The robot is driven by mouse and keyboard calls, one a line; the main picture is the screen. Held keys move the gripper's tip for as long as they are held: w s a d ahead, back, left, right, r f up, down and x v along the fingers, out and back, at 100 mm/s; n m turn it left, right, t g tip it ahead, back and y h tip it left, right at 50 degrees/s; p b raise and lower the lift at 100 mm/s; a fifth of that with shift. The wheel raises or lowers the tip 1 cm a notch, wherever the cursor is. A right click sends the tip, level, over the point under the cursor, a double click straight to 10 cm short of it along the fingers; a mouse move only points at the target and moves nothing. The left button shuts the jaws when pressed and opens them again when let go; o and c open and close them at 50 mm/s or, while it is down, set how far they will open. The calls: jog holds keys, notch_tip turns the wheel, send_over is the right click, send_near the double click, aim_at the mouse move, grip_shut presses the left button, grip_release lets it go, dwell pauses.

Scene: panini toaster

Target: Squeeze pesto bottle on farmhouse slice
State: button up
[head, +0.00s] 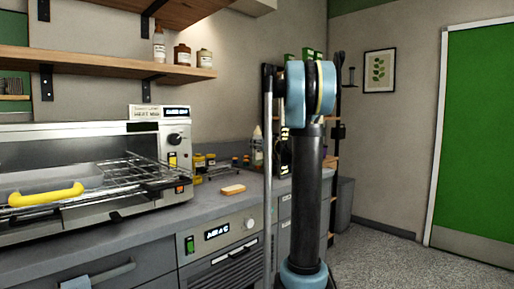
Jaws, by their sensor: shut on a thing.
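A light tan slice of bread (233,189) lies flat on the grey counter, right of the toaster. A pale bottle with a pointed tip (257,134) shows in part behind a thin upright pole. I cannot tell if it is the pesto bottle. My arm stands upright in front of the counter's right end, with its blue and black joint at the top. I cannot make out my gripper; the arm and pole hide much of the area behind them.
The open panini toaster (96,184) with a yellow handle (46,194) fills the counter's left. Small yellow-topped jars (204,161) stand behind the slice. Shelves with bottles (182,54) hang above. A green door (481,140) and clear floor lie right.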

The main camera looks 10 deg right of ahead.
jog(key=s+a+f+n+g+y, duration=0.3)
jog(key=s+n+g+y, duration=0.1)
jog(key=s, duration=0.3)
jog(key=s+a+f+n+g+y, duration=0.3)
jog(key=s+f+n+g+y, duration=0.1)
jog(key=s+n+g+y, duration=0.1)
jog(key=shift+s+g, duration=0.7)
jog(key=shift+s, duration=0.45)
jog(key=shift+a, duration=0.1)
jog(key=shift+f+h, duration=0.35)
jog(key=shift+h, duration=0.25)
jog(key=shift+a, duration=0.1)
jog(key=shift+f+g+h, duration=0.3)
jog(key=shift+h, duration=0.1)
